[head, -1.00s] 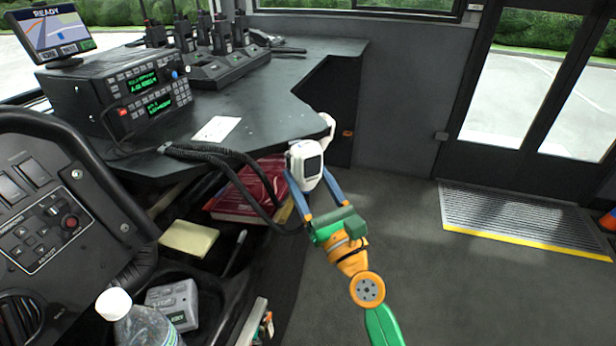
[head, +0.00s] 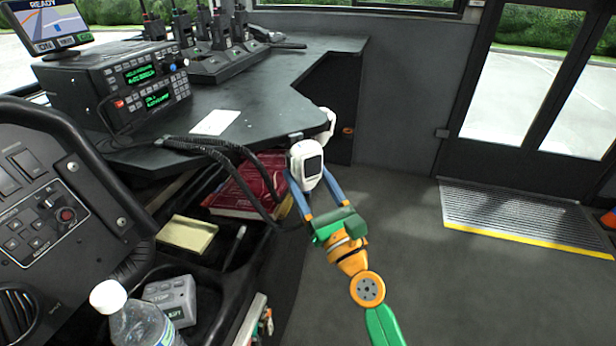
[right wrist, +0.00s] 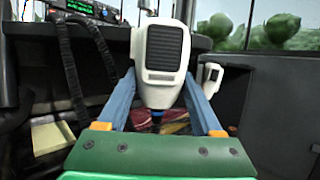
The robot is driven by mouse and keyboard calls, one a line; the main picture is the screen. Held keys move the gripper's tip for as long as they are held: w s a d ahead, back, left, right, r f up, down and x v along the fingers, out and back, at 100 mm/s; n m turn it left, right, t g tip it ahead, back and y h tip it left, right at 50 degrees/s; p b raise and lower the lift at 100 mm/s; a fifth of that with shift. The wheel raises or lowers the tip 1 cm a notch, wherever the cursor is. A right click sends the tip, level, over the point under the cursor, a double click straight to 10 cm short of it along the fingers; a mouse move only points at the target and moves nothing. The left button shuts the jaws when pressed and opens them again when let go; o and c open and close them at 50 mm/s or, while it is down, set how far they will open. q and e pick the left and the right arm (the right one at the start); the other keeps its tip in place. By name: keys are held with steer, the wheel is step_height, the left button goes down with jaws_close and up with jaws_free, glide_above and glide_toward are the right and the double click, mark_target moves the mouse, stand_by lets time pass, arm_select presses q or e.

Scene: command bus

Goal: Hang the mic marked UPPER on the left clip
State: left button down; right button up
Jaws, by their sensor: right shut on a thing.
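My right gripper (head: 305,192) is shut on a white hand mic (head: 306,162) with a dark grille, held upright just off the desk's front corner. In the right wrist view the mic (right wrist: 162,60) stands between the blue fingers, its narrow end down. No marking on it is legible. A second white mic (head: 327,122) is at the desk edge just behind and right of it; it also shows in the right wrist view (right wrist: 212,76). The held mic covers part of the desk edge, and I cannot make out the left clip clearly. My left gripper is not in view.
Black coiled cords (head: 225,150) loop from the desk (head: 270,100) edge down near the gripper. A radio unit (head: 120,90) and several handheld radios stand on the desk. A red binder (head: 250,185) lies below. A bottle (head: 140,322) stands front left.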

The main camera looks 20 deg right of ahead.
steer(key=shift+f+b, duration=0.35)
steer(key=shift+f, duration=0.15)
steer(key=shift+f, duration=0.1)
steer(key=shift+f+b, duration=0.4)
steer(key=shift+b, duration=0.05)
steer(key=shift+f, duration=0.1)
steer(key=shift+f+b, duration=0.25)
steer(key=shift+b, duration=0.05)
steer(key=o, duration=1.2)
